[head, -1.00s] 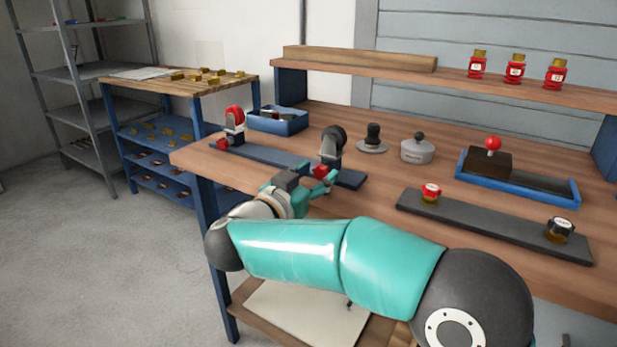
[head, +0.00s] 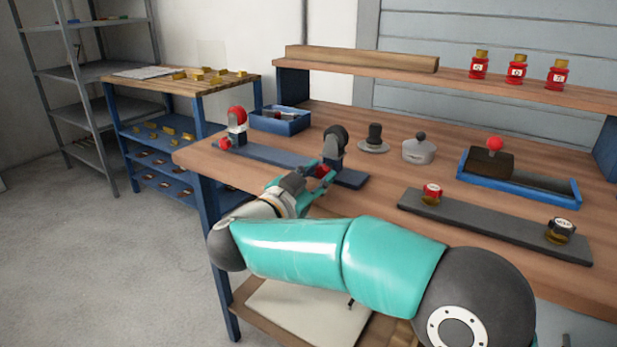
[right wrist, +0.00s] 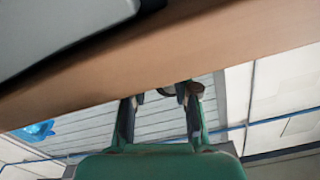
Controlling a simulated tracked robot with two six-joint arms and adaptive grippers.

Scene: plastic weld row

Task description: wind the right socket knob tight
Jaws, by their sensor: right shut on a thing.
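On the blue-grey rail (head: 260,157) at the bench's front left, a black round disc on a pale holder (head: 335,142) forms the right socket. Its small red knob (head: 321,171) sits low on the front side, partly hidden by my right gripper. My right gripper (head: 315,179) is at this knob and shut on it. In the right wrist view the gripper's fingers (right wrist: 162,97) stand either side of a small dark shape; the knob is not clear there. The left socket, with a red disc (head: 237,116) and a red knob (head: 225,144), stands apart. My left gripper is out of view.
A blue bin (head: 280,120) stands behind the rail.

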